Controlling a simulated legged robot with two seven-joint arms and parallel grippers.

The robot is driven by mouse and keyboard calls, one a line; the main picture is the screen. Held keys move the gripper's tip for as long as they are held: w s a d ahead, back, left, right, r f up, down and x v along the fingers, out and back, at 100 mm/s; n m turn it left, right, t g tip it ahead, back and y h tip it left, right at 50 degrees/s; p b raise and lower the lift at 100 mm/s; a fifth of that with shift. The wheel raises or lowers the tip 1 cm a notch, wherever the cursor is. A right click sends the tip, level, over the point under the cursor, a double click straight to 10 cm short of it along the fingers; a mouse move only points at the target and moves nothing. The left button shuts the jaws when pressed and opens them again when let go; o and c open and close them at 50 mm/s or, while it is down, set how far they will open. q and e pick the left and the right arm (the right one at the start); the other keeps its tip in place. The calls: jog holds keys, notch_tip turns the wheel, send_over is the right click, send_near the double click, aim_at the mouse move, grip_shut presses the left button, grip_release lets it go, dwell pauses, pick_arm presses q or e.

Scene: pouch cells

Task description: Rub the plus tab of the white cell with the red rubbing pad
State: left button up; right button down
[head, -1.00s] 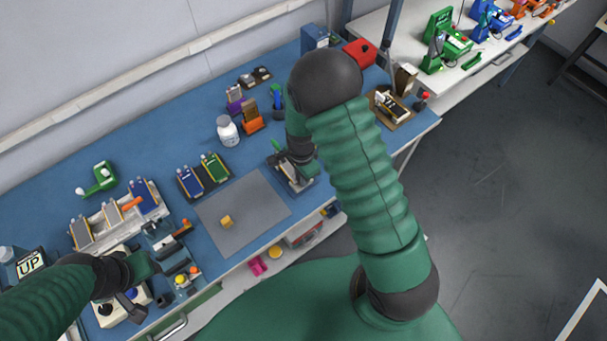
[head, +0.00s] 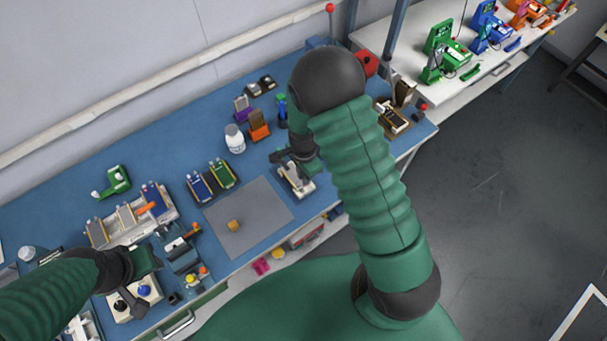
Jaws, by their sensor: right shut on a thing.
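A small metal holder (head: 306,190) with a pale flat piece (head: 294,177) on it stands right of the grey mat. The pale piece may be the white cell; its tabs are too small to tell apart. My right gripper (head: 279,157) is just behind the holder, jaws pointing left. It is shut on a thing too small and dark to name. I cannot pick out the red rubbing pad. My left gripper (head: 130,303) is at the front left, over a pale box with round knobs; its jaws are unclear.
A tray of cells (head: 130,215) is at the left.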

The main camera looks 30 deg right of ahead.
dwell(0.5)
jog(key=b, duration=0.4)
send_over(307, 188)
notch_tip(307, 188, down, 5)
jog(key=shift+a+f, duration=0.1)
jog(key=shift+f, duration=0.05)
jog(key=shift+f+b, duration=0.3)
jog(key=shift+f, duration=0.15)
jog(key=shift+f+b, duration=0.4)
jog(key=shift+f, duration=0.1)
